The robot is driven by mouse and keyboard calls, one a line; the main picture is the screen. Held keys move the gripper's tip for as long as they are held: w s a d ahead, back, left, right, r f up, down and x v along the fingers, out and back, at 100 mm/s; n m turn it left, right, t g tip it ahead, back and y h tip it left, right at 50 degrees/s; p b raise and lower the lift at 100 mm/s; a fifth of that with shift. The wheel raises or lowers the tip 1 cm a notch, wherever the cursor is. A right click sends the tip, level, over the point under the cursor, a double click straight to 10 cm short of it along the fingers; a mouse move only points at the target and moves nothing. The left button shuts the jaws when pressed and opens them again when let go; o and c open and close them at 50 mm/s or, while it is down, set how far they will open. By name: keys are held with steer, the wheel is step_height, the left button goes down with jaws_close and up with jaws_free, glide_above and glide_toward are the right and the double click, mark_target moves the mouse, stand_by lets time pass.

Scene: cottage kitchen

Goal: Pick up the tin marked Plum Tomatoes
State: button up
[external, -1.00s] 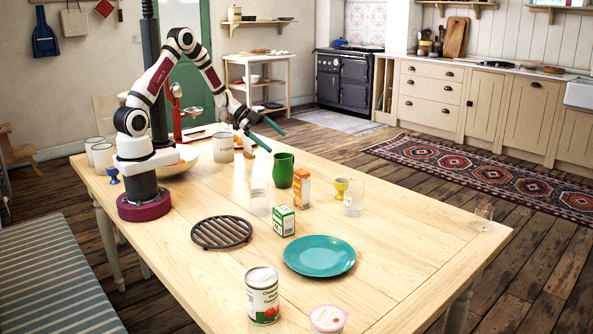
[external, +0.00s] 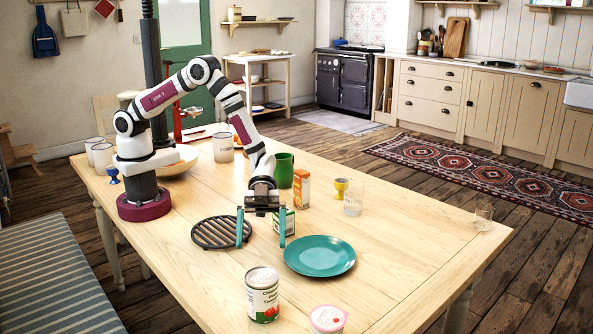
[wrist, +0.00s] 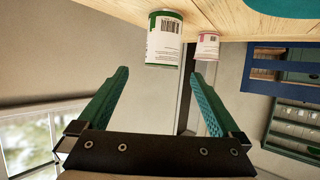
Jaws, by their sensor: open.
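A tin (external: 263,301) with a white and green label, a picture of red tomatoes and a metal lid stands upright near the table's front edge. Its lettering is too small to read surely. The tin also shows at the top of the wrist view (wrist: 164,42), with a barcode facing the camera. My gripper (external: 261,245) is open and empty, its two teal fingers pointing down, behind the tin and apart from it. In the wrist view the fingers (wrist: 160,75) are spread, with the tin beyond the gap between their tips.
A pink-lidded tub (external: 328,319) stands close to the tin's right. A teal plate (external: 319,256) lies behind them, and a black trivet (external: 221,232) to the left. A small green carton (external: 290,222) is partly hidden by my gripper. The table left of the tin is clear.

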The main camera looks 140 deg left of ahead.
mark_target(262, 302)
steer(key=x, duration=1.5)
steer(key=shift+w+a, duration=0.1)
steer(key=shift+w, duration=0.3)
steer(key=shift+r, duration=0.1)
jaws_close()
